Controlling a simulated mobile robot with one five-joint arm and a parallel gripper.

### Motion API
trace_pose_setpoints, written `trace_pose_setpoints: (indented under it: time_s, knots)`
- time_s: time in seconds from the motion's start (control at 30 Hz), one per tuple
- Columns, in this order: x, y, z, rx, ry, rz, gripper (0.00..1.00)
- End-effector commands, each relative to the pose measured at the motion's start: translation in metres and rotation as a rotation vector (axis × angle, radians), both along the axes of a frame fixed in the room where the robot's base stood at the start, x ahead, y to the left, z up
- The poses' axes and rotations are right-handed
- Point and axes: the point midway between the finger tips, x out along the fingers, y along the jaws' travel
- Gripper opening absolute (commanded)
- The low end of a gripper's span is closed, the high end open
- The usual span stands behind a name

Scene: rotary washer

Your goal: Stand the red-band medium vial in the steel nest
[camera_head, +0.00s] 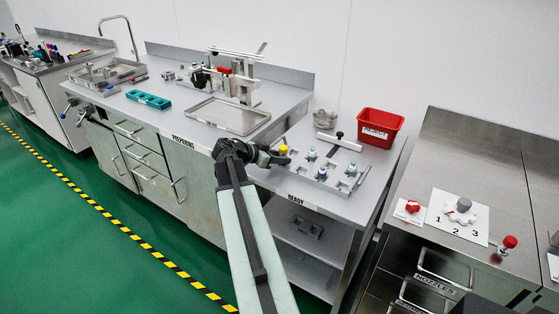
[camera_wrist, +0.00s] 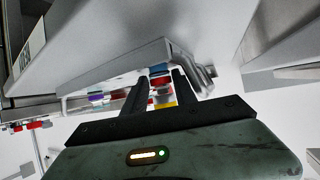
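My gripper (camera_head: 271,157) is at the left end of the white rack on the bench labelled READY. In the head view a yellow-capped vial (camera_head: 283,149) stands right at its fingertips. In the wrist view a vial with a red band (camera_wrist: 160,81) and a yellow end shows between the two spread fingers (camera_wrist: 160,84). I cannot tell whether the fingers touch it. Other vials, with pale or green tops (camera_head: 312,153) and (camera_head: 351,170), stand along the rack. I cannot tell for certain which fixture is the steel nest.
A red bin (camera_head: 380,127) and a steel bowl (camera_head: 325,118) stand behind the rack. A steel tray (camera_head: 228,116), a steel stand (camera_head: 243,85) and a teal holder (camera_head: 148,99) are on the PREPARING bench. A steel counter with red knobs lies to the right.

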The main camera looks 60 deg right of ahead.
Motion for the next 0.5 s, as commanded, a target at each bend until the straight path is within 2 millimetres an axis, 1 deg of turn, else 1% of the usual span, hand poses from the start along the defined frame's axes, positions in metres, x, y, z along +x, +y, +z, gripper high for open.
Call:
trace_pose_setpoints:
  time_s: [0.17,0.27,0.37,0.5]
  knots:
    - [0.0,0.0,0.0,0.001,-0.001,0.001,0.34]
    - [0.002,0.004,0.004,0.001,0.0,0.002,0.34]
    - [0.007,0.016,0.014,0.001,0.0,0.003,0.34]
    - [0.019,0.045,0.033,0.0,0.0,0.004,0.34]
